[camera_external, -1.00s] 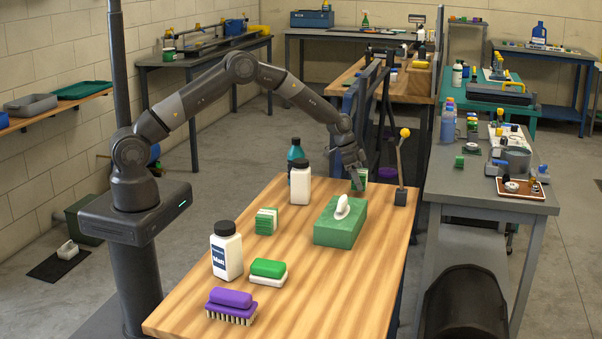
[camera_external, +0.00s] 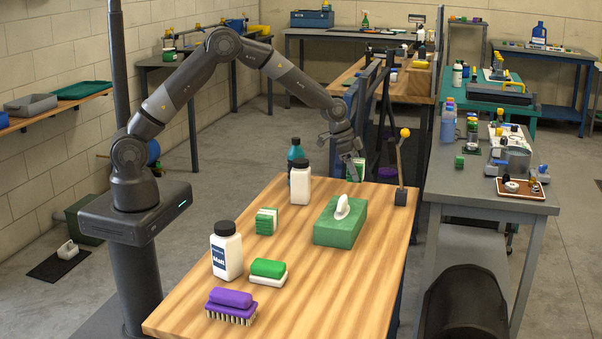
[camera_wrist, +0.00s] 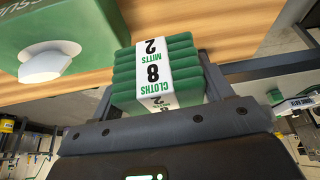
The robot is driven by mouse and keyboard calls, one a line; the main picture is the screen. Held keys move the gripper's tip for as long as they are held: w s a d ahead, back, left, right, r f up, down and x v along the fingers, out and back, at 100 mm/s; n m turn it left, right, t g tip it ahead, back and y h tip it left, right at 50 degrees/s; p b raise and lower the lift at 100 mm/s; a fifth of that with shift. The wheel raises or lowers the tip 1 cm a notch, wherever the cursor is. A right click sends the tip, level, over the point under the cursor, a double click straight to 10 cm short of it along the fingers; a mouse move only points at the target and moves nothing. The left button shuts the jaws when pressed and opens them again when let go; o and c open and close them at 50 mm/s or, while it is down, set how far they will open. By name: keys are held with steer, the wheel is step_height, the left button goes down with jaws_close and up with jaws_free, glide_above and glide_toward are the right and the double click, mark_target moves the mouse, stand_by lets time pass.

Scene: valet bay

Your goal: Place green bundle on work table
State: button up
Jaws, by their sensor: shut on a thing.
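A green bundle (camera_wrist: 160,75) of folded cloths with a white band reading "CLOTHS MITTS 8" is between the jaws of my gripper (camera_wrist: 162,88) in the wrist view. In the external view my gripper (camera_external: 354,172) holds the bundle (camera_external: 359,164) just above the far end of a wooden-topped table (camera_external: 330,285), behind the tissue box; it is partly hidden by the fingers. A second green-and-white bundle (camera_external: 266,221) lies on the wooden table, left of the tissue box. I cannot tell which table is the work table.
A green tissue box (camera_external: 340,222) stands close to my gripper, with a yellow-knobbed lever (camera_external: 401,180) to its right. White bottles (camera_external: 300,184), a green-and-white block (camera_external: 268,270) and a purple brush (camera_external: 231,304) are on the wooden table. A cluttered grey bench (camera_external: 460,195) stands right. The wooden front right is clear.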

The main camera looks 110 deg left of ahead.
steer(key=shift+m, duration=0.6)
steer(key=w+d, duration=0.1)
steer(key=d, duration=0.4)
steer(key=w+d, duration=0.1)
steer(key=d, duration=0.4)
steer(key=w+d, duration=0.2)
steer(key=d, duration=0.2)
steer(key=shift+d, duration=0.4)
steer(key=d+m, duration=0.1)
steer(key=d, duration=1.7)
steer(key=s+d+m+h, duration=0.1)
steer(key=s+d, duration=0.2)
steer(key=d, duration=0.6)
steer(key=s+d+m, duration=0.1)
steer(key=s+d, duration=0.3)
steer(key=d, duration=0.6)
steer(key=s+d+m+h, duration=0.1)
steer(key=s+d, duration=0.2)
steer(key=d, duration=0.6)
glide_above(324, 303)
steer(key=s, duration=0.1)
steer(key=f, duration=0.6)
steer(key=shift+s+a+f, duration=0.2)
steer(key=shift+a+f, duration=0.05)
steer(key=shift+f, duration=2.1)
steer(key=shift+f, duration=0.1)
steer(key=o, duration=1)
steer(key=shift+f, duration=0.1)
